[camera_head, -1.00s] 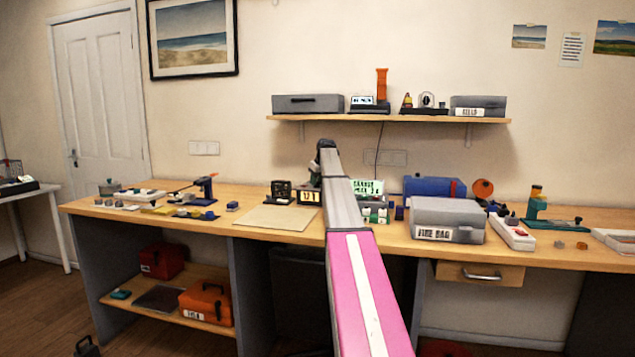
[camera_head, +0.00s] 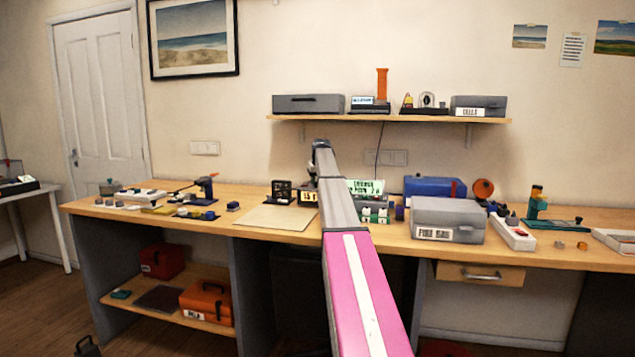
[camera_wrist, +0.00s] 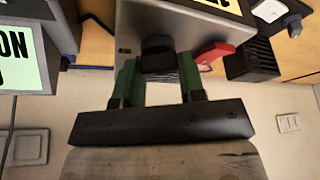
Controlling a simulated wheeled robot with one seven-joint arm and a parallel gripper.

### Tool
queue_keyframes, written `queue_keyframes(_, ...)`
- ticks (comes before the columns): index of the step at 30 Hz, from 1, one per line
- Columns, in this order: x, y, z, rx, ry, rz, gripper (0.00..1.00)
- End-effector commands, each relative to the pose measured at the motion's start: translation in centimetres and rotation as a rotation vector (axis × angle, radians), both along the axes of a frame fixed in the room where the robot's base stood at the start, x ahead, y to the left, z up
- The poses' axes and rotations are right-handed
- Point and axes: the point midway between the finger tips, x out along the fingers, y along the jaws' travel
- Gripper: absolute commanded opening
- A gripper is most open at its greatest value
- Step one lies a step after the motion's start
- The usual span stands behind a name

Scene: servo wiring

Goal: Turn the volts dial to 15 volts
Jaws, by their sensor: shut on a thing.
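A grey box (camera_wrist: 135,20) with a round black dial (camera_wrist: 158,52) on its face fills the upper middle of the wrist view. My gripper (camera_wrist: 158,75) has its two green fingers shut on either side of the dial. A yellow display (camera_wrist: 222,5) on the same box is cut off by the top edge. In the head view the yellow display (camera_head: 308,197) shows left of my arm; its digits look like a 15 but are too small to read surely. The dial and my gripper are hidden behind my arm there.
A red lever (camera_wrist: 213,52) sticks out close to the right finger, with a black ribbed block (camera_wrist: 252,60) beyond it. A green-white text screen (camera_wrist: 25,50) stands at the left. In the head view a grey case (camera_head: 447,219) stands to the right on the bench.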

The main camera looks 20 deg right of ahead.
Motion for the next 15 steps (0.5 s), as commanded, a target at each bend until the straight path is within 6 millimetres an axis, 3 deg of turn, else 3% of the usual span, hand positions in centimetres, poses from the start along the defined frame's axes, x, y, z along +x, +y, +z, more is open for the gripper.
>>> queue_keyframes(4, -0.03, -0.02, 0.01, 0.001, 0.000, -0.002, 0.13)
queue_keyframes(5, -0.03, -0.01, 0.01, 0.001, 0.000, -0.002, 0.40)
queue_keyframes(7, -0.02, -0.01, 0.00, 0.001, 0.000, -0.002, 0.62)
queue_keyframes(15, -0.03, -0.01, 0.03, 0.001, 0.000, 0.000, 0.62)
